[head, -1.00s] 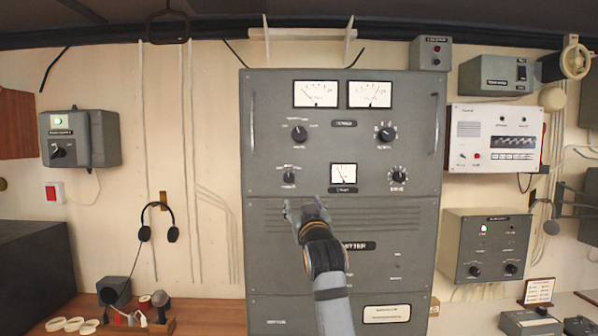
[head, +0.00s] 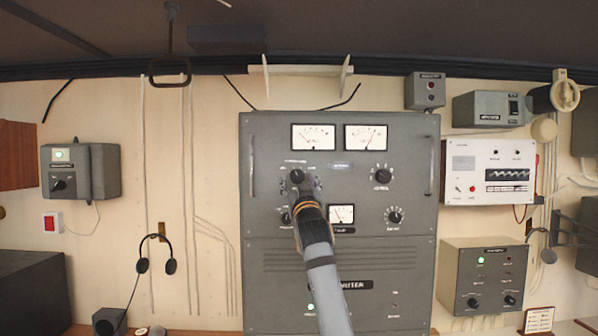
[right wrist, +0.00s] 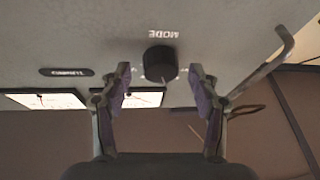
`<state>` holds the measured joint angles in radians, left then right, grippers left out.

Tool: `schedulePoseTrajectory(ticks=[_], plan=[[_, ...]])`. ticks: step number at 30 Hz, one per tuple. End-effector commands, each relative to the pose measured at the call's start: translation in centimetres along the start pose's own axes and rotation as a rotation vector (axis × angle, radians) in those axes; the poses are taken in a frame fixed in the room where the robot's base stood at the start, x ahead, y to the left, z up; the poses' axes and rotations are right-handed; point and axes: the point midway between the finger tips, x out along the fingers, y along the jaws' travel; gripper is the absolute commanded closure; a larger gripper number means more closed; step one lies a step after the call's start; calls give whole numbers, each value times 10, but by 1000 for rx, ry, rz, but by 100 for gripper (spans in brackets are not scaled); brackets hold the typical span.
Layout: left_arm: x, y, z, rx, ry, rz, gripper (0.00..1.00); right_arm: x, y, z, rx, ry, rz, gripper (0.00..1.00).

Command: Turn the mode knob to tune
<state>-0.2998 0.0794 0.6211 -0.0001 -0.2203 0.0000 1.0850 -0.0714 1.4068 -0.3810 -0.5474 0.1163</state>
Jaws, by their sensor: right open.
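The mode knob (head: 297,175) is a round black knob at the upper left of the tall grey cabinet (head: 390,255), below the left meter. My right gripper (head: 304,186) is at this knob and partly covers its surroundings. In the right wrist view the knob (right wrist: 160,63) lies between the two open fingertips, with a visible gap on each side. The word MODE (right wrist: 162,34) shows upside down beside it. My left gripper is not in view.
A second knob (head: 286,218) sits just below, close to my right arm. Two meters (head: 314,137) are above, and a small meter (head: 341,216) is to the lower right. A handle bar (right wrist: 265,65) stands out near the right finger in the right wrist view.

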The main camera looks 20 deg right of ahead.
Motion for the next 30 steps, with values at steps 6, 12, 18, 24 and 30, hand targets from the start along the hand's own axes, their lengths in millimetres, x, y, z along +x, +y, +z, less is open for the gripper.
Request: schedulePoseTrajectory(ticks=[6, 12, 18, 24, 30], plan=[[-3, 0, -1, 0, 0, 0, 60, 5, 0, 1, 1, 0, 0, 38], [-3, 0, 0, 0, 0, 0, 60, 5, 0, 1, 1, 0, 0, 49], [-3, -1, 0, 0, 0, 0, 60, 5, 0, 1, 1, -1, 0, 76], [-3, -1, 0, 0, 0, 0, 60, 5, 0, 2, 2, -1, 0, 93], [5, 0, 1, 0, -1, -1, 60, 4, -1, 3, 34, 3, 13, 93]])
